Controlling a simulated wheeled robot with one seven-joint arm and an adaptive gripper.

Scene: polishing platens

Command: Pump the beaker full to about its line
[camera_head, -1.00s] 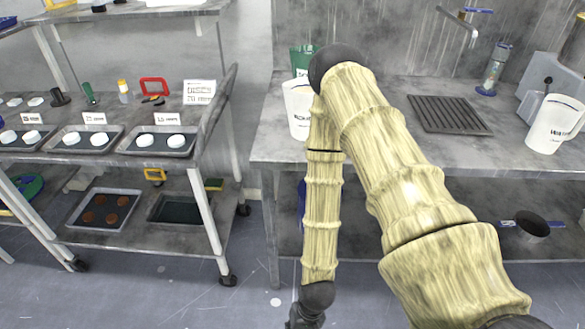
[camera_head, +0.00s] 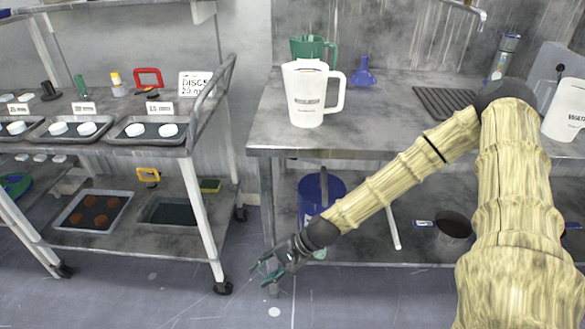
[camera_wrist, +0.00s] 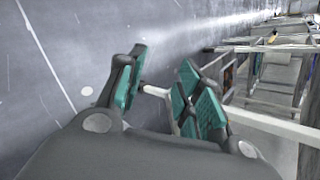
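A white jug with a handle and dark print (camera_head: 306,96) stands upright on the bench near its left end. A second white printed jug (camera_head: 566,110) stands at the right edge, partly cut off. A green jug (camera_head: 326,50) stands behind the first one. I cannot tell which vessel is the beaker, and no fill line or pump can be clearly made out. My gripper (camera_head: 280,264) hangs low in front of the bench, over the floor, away from the jugs. In the wrist view its teal-padded fingers (camera_wrist: 160,92) are apart with nothing between them.
A blue funnel (camera_head: 363,75) and dark ribbed mat (camera_head: 444,101) are on the bench (camera_head: 370,130). A blue bucket (camera_head: 313,190) and dark pot (camera_head: 453,230) sit on the lower shelf. A cart (camera_head: 170,250) with trays stands left. Floor between is clear.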

